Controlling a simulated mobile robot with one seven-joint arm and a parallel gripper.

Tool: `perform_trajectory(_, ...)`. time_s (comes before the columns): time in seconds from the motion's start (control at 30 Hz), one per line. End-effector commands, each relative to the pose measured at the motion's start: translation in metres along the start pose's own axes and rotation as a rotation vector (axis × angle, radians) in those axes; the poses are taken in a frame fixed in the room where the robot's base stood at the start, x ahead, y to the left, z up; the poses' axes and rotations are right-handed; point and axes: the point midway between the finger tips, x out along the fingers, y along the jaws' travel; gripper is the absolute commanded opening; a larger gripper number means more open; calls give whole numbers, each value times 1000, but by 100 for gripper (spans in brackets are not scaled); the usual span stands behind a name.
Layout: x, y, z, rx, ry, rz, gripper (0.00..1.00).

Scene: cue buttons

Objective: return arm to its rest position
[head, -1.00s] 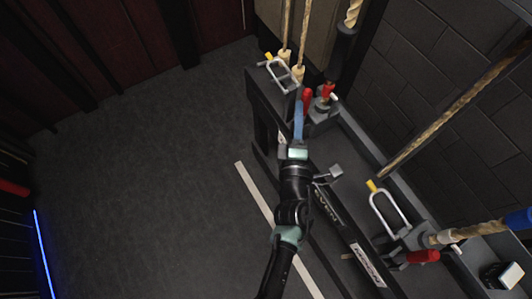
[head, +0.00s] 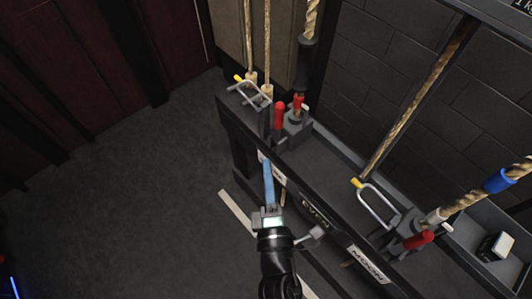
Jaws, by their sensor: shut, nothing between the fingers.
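My gripper (head: 268,178) shows low in the middle of the head view, with its pale blue fingers together and nothing between them. It points up the picture, in front of the dark bench (head: 330,202) and its labels. The fingertips look apart from the red handle (head: 279,116) above them, though the depth is hard to tell. My arm runs from the gripper down out of the picture.
The bench carries metal loops (head: 377,205), another red handle (head: 418,240) and a white box (head: 495,246). Ropes (head: 420,100) rise from it before a dark brick wall. Grey floor (head: 130,220) at left is clear.

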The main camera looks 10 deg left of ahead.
Motion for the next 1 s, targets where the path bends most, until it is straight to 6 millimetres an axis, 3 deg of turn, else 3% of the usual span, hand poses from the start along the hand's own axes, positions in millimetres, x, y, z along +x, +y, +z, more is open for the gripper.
perform_trajectory(0.2,-13,1,0,-1,0,1,0)
perform_trajectory(0.8,-13,2,0,0,0,2,0)
perform_trajectory(0.93,3,30,11,41,-31,44,0)
perform_trajectory(1.0,20,62,23,94,-66,93,0)
